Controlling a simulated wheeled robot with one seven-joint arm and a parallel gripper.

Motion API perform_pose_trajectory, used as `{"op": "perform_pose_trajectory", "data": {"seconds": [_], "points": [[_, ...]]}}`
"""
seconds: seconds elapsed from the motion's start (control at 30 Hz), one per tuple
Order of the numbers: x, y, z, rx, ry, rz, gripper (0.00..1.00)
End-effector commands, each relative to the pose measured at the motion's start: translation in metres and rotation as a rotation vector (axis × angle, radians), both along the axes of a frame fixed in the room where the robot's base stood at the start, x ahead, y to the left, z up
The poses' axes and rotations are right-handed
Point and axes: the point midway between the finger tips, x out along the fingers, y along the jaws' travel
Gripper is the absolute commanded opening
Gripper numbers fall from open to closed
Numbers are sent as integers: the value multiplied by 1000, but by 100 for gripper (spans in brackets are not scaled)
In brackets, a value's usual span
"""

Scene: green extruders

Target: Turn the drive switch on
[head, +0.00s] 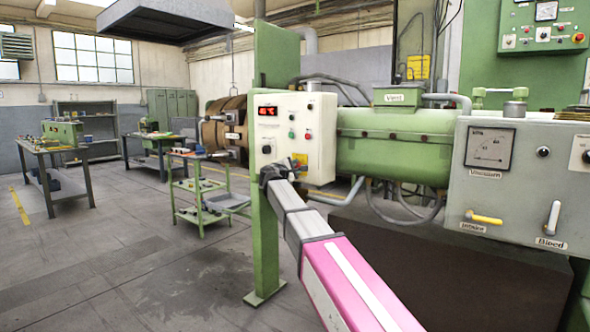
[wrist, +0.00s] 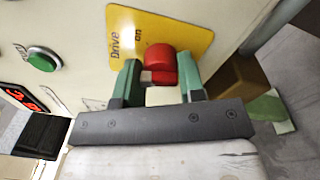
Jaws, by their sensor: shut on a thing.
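The drive switch is a red knob (wrist: 161,60) on a yellow plate (wrist: 195,35) marked "Drive" and "on" in the wrist view. In the head view the yellow plate (head: 300,158) shows low on the white control box (head: 318,125), and my gripper (head: 270,172) is in front of the box's lower left part. In the wrist view my gripper (wrist: 160,84) has its green fingers on either side of the red knob, shut on it. A small grey piece shows at the knob's near left. The knob's lower part is partly hidden between the fingers.
A green button (wrist: 43,60) and a red display (wrist: 22,97) are on the same box face. A green post (head: 267,235) stands beside the box. A vacuum gauge panel (head: 510,190) is at right. Open floor lies left, with a green cart (head: 200,183).

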Motion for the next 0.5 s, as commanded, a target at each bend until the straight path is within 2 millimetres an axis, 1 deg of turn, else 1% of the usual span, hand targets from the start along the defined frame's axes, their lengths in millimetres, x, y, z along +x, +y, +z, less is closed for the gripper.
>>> {"op": "perform_pose_trajectory", "data": {"seconds": [0.03,0.5], "points": [[-2,-1,-2,38,-23,-3,13],[-2,-1,-4,392,-288,-4,13]]}}
